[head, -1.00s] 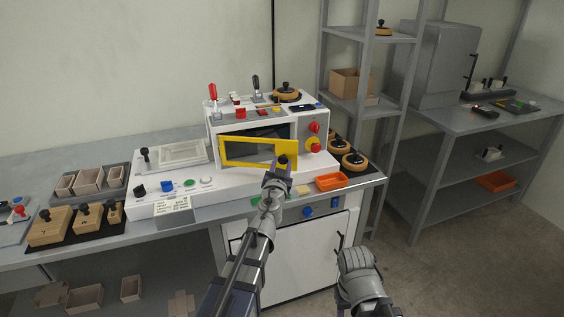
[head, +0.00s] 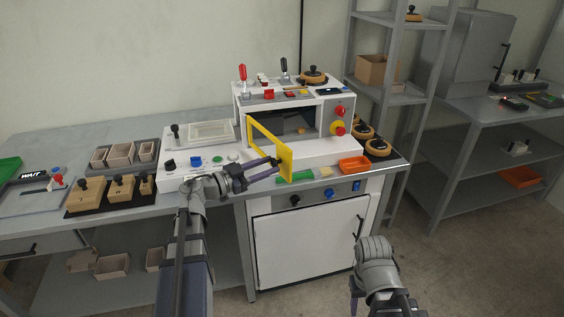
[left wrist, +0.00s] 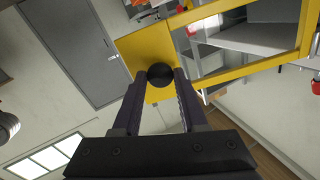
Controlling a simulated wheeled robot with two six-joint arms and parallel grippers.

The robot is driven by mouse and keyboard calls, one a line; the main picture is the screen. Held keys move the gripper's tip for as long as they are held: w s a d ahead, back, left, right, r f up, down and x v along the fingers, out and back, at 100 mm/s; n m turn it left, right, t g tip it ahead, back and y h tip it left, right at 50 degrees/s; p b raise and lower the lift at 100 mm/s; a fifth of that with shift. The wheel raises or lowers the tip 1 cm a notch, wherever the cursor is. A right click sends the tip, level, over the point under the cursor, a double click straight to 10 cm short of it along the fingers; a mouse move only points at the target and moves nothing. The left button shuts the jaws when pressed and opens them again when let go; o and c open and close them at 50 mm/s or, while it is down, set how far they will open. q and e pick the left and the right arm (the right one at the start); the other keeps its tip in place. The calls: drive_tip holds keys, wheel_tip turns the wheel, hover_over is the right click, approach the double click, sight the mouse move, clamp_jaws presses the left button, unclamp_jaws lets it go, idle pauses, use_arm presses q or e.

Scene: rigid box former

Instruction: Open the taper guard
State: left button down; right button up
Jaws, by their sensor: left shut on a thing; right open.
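The taper guard (head: 286,163) is a yellow frame with a clear window on the front of the white machine (head: 345,142). It stands swung out toward me from its left side, and the machine's dark opening (head: 300,121) shows to its right. My left gripper (head: 273,162) is shut on the guard's black knob. In the left wrist view the black knob (left wrist: 160,75) sits between the fingertips, against the guard's yellow plate (left wrist: 145,50). My right gripper (head: 354,297) hangs open and empty at the bottom of the head view, in front of the cabinet.
An orange tray (head: 354,164) stands right of the guard, by the table's front edge. Buttons (head: 196,162) line the machine's base to the left. Wooden blocks with black knobs (head: 121,188) sit further left. Red and black levers rise from the machine's top.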

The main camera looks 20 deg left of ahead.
use_arm(q)
drive_tip(key=shift+s+a+m+g+h, duration=0.4)
drive_tip(key=shift+a+m+g+h, duration=0.1)
drive_tip(key=shift+a, duration=0.2)
drive_tip(key=shift+s+a+m+g+h, duration=0.35)
drive_tip(key=shift+s+a+g+h, duration=0.15)
drive_tip(key=shift+a, duration=0.15)
drive_tip(key=shift+s+a+m+g+h, duration=0.4)
drive_tip(key=shift+a+m+h, duration=0.1)
drive_tip(key=shift+a, duration=0.2)
drive_tip(key=shift+c, duration=2.2)
unclamp_jaws()
drive_tip(key=v, duration=0.7)
drive_tip(key=shift+s+a, duration=0.25)
drive_tip(key=shift+a, duration=0.05)
